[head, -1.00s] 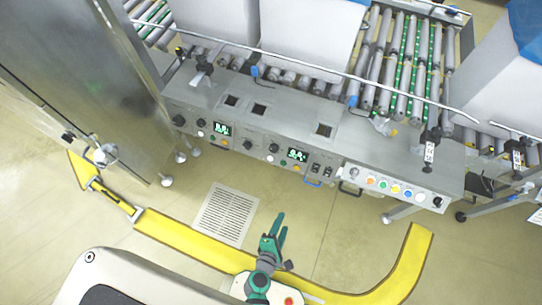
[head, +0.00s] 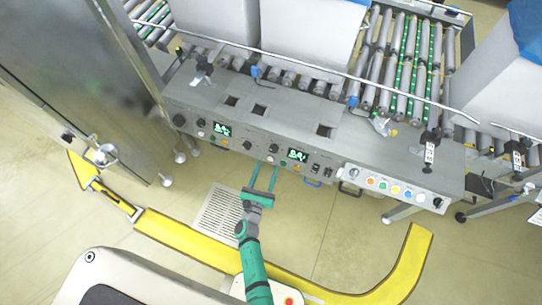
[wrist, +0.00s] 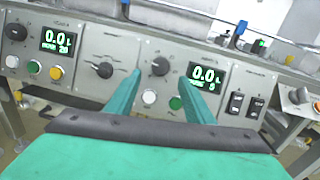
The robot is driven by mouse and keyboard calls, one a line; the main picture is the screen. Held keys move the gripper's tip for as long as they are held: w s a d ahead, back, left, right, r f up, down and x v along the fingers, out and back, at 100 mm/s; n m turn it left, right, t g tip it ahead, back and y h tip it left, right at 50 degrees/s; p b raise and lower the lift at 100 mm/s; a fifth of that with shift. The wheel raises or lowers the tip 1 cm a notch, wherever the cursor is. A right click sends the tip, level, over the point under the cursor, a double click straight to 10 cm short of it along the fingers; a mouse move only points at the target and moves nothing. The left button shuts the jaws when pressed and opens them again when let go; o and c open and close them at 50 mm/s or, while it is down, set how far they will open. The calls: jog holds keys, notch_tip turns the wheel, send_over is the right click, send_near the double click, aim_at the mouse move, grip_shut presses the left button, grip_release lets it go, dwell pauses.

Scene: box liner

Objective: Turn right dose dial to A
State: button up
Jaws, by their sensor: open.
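The nearer dial (wrist: 160,66) is round; the other, a pointer knob (wrist: 104,70), sits further left. Their labels are too small to read, so I cannot tell which is the dose dial or where A is. My gripper (head: 266,164) is open and empty, pointing at the panel. In the wrist view its green fingers (wrist: 160,78) stand either side of the nearer dial's line, apparently short of it.
A white button (wrist: 149,97) and a green button (wrist: 176,103) sit below the nearer dial. Black switches (wrist: 245,104) are right of the display.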

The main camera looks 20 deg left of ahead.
aim_at(273, 151)
jog(key=shift+w+a, duration=0.15)
jog(key=shift+w, duration=3.05)
jog(key=c, duration=1)
